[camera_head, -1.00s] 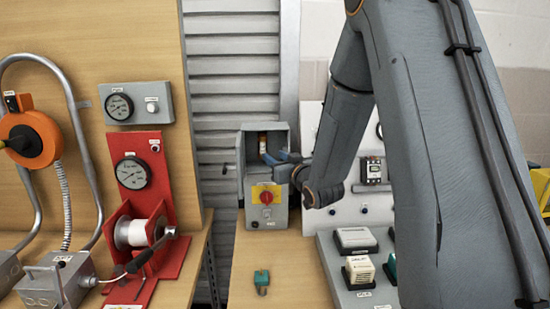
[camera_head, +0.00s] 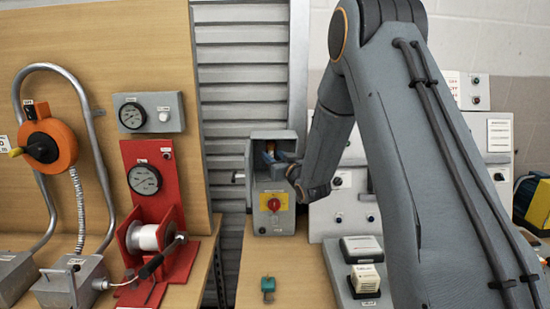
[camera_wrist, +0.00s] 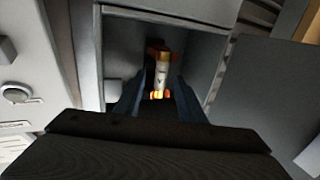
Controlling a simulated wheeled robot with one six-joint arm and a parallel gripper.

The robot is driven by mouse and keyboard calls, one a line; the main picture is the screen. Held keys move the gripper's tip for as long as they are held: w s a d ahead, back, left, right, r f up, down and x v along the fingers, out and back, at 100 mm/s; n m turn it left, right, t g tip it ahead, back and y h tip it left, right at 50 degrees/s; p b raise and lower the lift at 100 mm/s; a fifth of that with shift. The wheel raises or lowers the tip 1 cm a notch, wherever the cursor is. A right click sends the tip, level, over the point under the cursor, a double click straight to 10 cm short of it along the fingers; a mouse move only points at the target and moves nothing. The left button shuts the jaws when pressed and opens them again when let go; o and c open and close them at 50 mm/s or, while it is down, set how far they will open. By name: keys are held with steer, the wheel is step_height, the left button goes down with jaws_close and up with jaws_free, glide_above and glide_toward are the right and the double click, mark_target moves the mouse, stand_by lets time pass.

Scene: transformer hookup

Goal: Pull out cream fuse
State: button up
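The cream fuse (camera_wrist: 162,76) stands upright inside an open grey box (camera_head: 289,203), with orange-brown at its upper end and an orange glow at its lower end. In the head view the fuse (camera_head: 270,147) is small and partly hidden by my gripper. My gripper (camera_head: 283,158) reaches into the box opening from the right. In the wrist view the dark blue fingers of my gripper (camera_wrist: 159,95) lie on either side of the fuse, with dark gaps between them and it. They look open and hold nothing.
The box walls closely surround my fingers. A red rotary switch (camera_head: 274,204) on a yellow plate is on the box front. A teal part (camera_head: 268,284) lies on the bench below.

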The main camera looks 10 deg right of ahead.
jaws_close()
stand_by(0.9)
